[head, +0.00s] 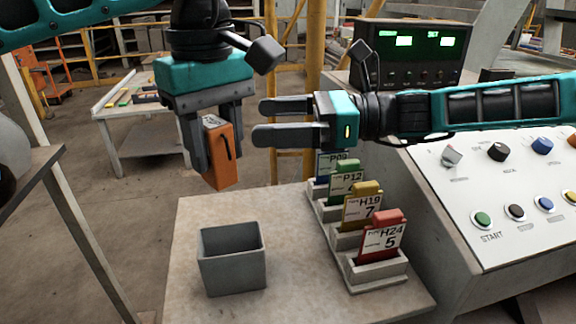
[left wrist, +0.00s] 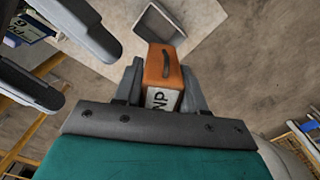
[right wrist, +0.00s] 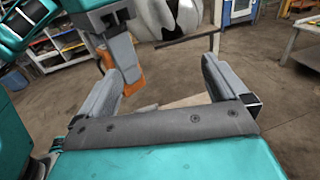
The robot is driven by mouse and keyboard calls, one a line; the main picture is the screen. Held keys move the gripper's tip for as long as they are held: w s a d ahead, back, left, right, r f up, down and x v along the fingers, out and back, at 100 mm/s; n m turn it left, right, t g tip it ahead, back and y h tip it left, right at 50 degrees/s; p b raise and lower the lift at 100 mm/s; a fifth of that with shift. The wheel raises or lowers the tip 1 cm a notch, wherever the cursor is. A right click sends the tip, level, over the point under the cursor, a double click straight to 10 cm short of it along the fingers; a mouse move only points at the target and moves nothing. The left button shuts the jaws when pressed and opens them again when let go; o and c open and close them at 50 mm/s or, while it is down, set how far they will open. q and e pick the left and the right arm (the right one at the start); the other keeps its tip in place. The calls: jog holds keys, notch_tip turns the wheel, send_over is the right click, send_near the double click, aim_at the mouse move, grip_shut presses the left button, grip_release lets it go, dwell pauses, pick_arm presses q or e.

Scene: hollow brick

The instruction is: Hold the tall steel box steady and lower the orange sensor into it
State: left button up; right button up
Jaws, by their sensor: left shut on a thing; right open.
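The tall steel box (head: 232,272) is grey, open at the top, and stands upright at the front left of the table; part of it also shows in the left wrist view (left wrist: 150,25). My left gripper (head: 212,150) is shut on the orange sensor (head: 222,165) and holds it in the air behind and above the box. The sensor also shows between the fingers in the left wrist view (left wrist: 163,70), with a dark handle and a white label. My right gripper (head: 262,121) is open and empty, its fingers pointing left, beside the sensor and apart from it.
A row of grey holders with coloured tagged cards (head: 380,240) stands on the table (head: 190,225) right of the box. A sloped control panel (head: 520,190) and a display unit (head: 415,50) lie farther right. A white workbench (head: 150,130) stands behind.

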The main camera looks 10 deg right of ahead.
jog(key=s+f+n+g+h, duration=0.2)
jog(key=s+f+g+h, duration=0.1)
jog(key=s+f, duration=0.15)
send_near(244, 233)
notch_tip(244, 233, up, 2)
jog(key=s+a, duration=0.2)
jog(key=s, duration=0.1)
jog(key=shift+n+g, duration=0.3)
jog(key=x, duration=0.6)
jog(key=shift+w+a+r, duration=0.1)
jog(key=shift+w+a, duration=0.05)
jog(key=shift+w, duration=0.05)
jog(key=shift+a+f+h, duration=0.3)
jog(key=shift+a+f, duration=0.05)
jog(key=shift+a, duration=0.45)
